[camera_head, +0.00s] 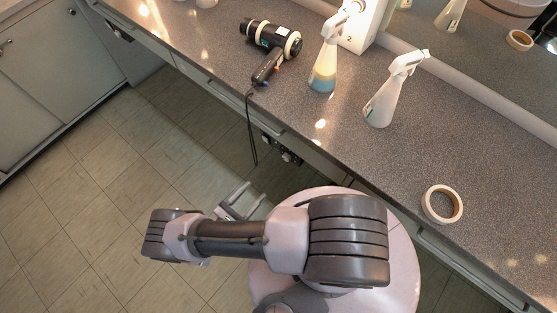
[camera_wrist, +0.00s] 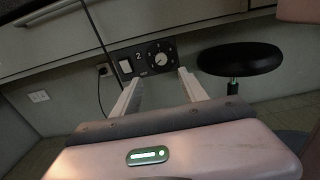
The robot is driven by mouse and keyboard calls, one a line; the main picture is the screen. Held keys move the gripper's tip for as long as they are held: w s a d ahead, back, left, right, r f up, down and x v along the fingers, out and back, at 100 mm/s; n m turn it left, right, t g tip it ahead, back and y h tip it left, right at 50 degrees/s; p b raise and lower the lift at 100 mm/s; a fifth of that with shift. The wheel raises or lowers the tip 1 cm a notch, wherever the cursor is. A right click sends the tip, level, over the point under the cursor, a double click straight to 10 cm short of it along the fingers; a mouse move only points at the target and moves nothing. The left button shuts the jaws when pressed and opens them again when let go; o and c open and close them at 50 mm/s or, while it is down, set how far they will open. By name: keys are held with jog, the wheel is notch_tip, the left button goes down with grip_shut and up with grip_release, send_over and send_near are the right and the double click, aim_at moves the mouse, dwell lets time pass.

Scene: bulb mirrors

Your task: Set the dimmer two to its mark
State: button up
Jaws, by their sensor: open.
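The dimmer two (camera_wrist: 145,59) is a dark panel under the counter edge, marked "2", with a pale switch (camera_wrist: 125,67) on its left and a round dial (camera_wrist: 160,55) with white marks on its right. The dial's exact setting is too small to read. In the head view the panel (camera_head: 281,150) shows only partly below the counter. My gripper (camera_wrist: 157,82) is open and empty, its two fingers pointing towards the panel, apart from it. In the head view my gripper (camera_head: 243,200) is over the floor in front of the counter.
The grey counter (camera_head: 430,140) holds a hair dryer (camera_head: 270,45), two spray bottles (camera_head: 325,65) (camera_head: 393,90) and a tape roll (camera_head: 442,204). The dryer's cord (camera_head: 250,130) hangs near the panel and also shows in the wrist view (camera_wrist: 97,35). A black stool (camera_wrist: 240,58) stands to the right.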

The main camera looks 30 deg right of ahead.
aim_at(285, 158)
jog(key=b+x, duration=0.1)
jog(key=x, duration=1.5)
grip_shut()
